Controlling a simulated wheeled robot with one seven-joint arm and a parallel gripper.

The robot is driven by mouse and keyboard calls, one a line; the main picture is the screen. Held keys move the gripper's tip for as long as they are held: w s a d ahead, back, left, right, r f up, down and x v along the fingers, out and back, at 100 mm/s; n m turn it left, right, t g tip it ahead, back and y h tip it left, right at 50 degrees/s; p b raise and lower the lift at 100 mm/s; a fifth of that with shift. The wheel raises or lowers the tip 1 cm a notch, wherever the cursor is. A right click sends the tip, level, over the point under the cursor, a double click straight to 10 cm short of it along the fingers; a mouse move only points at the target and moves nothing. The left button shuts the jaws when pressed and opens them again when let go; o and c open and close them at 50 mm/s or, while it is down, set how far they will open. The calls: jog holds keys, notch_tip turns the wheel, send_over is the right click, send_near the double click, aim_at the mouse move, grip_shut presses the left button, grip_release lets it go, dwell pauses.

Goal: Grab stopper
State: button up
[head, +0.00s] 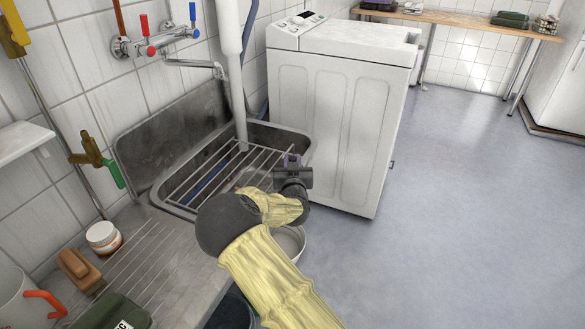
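I cannot make out a stopper in the head view. My gripper (291,161), at the end of the yellow-sleeved arm, is over the right side of the metal sink (181,209), by the wire rack (225,177) laid across it. The gripper is small and dark here, and its fingers are partly hidden by my own wrist, so I cannot tell whether it is open or holds anything. The arm also hides the front right corner of the sink. A blue thing (212,180) shows under the rack bars.
A white washing machine (330,120) stands close to the right of the sink. A tap (190,64) and a white pipe (232,60) are above it. A jar (103,238), a brown block (79,268) and a green item (110,313) are on the drainboard. The floor at right is clear.

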grip_shut()
jog(key=shift+r+p, duration=0.3)
jog(key=shift+p, duration=0.35)
jog(key=s+d+p, duration=0.1)
jog(key=s+p, duration=0.2)
jog(key=s, duration=1.5)
jog(key=shift+d+f, duration=0.15)
jog(key=shift+d, duration=0.15)
